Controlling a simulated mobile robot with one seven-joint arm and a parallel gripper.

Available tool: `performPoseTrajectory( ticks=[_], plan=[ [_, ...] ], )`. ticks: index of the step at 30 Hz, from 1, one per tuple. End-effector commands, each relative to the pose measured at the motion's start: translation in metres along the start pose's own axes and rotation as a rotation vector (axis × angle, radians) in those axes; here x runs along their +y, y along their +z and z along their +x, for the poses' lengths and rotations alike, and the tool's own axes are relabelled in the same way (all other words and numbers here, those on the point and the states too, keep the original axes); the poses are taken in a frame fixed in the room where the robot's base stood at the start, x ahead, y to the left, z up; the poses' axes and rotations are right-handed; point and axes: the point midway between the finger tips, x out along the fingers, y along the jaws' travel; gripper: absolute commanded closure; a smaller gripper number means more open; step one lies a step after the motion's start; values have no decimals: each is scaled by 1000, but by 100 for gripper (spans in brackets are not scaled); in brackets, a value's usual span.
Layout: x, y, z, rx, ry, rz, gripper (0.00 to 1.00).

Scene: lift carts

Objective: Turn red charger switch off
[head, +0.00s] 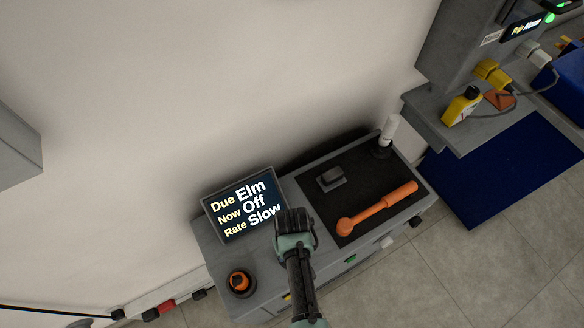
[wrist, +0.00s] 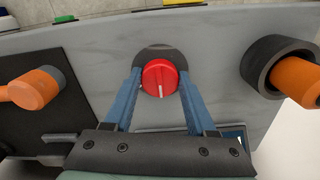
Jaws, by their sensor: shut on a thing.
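The red charger switch (wrist: 160,77) is a round red knob in a dark recess on the grey cart top. A short pale mark on it points toward the bottom of the wrist picture. My gripper (wrist: 160,70) is shut on the knob, with one blue finger on each side. In the head view my gripper (head: 293,222) is over the cart and hides the switch. The cart's screen (head: 243,207) reads "Due Elm, Now Off, Rate Slow".
A dark cup (head: 240,282) holds an orange item left of my arm. A white bottle (head: 390,129) stands at the back corner. A green button (wrist: 64,19) is on the cart's edge.

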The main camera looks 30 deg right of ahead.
Motion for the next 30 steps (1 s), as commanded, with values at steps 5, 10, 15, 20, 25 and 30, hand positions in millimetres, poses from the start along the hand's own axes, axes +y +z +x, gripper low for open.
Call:
performPoseTrajectory(
  ticks=[5, 10, 15, 20, 25, 30],
  plan=[
    [0, -1, 0, 3, 0, -9, 99],
    [0, -1, 0, 3, 1, -9, 99],
    [0, -1, 0, 2, 1, -8, 22],
    [0, -1, 0, 2, 0, -7, 14],
    [0, 0, -1, 1, 0, -6, 14],
    [0, -1, -12, 3, 1, -6, 14]
  ],
)
